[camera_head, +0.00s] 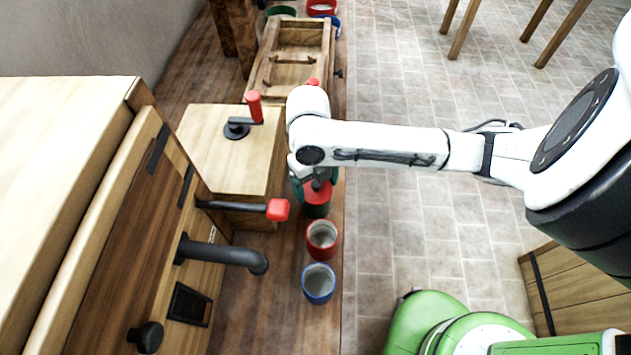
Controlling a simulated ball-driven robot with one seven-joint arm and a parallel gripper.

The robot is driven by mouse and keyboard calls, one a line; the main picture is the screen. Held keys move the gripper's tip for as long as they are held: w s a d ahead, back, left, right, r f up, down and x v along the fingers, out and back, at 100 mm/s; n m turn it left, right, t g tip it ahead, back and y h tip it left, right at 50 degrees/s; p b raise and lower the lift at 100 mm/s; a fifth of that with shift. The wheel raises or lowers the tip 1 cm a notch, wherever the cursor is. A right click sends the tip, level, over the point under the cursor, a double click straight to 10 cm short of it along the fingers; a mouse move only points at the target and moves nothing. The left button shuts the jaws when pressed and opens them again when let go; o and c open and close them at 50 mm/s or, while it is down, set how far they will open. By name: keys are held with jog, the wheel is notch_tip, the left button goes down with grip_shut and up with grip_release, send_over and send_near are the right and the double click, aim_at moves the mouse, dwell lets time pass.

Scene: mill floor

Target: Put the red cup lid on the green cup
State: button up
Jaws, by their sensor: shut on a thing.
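The green cup (317,210) stands on the wooden bench, with the red cup lid (318,190) at its top. My gripper (318,184) points down over the green cup and is shut on the red lid. The lid looks to be at the cup's rim. I cannot tell whether it is fully seated or slightly above. My wrist hides part of the lid and the cup's far side.
An open red cup (322,238) and an open blue cup (318,281) stand nearer on the bench (262,310). A wooden box with a red-handled crank (254,108) is left of my gripper. A red-tipped lever (277,209) and a dark spout (235,255) jut out nearby.

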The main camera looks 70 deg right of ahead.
jog(key=o, duration=0.9)
jog(key=shift+f, duration=0.1)
jog(key=shift+r+p, duration=0.65)
jog(key=shift+r, duration=0.05)
jog(key=r, duration=0.7)
jog(key=w+r, duration=0.1)
jog(key=r, duration=0.3)
jog(key=shift+w+d+r+b, duration=0.1)
jog(key=shift+d+r+b, duration=0.2)
jog(key=shift+d+b, duration=0.1)
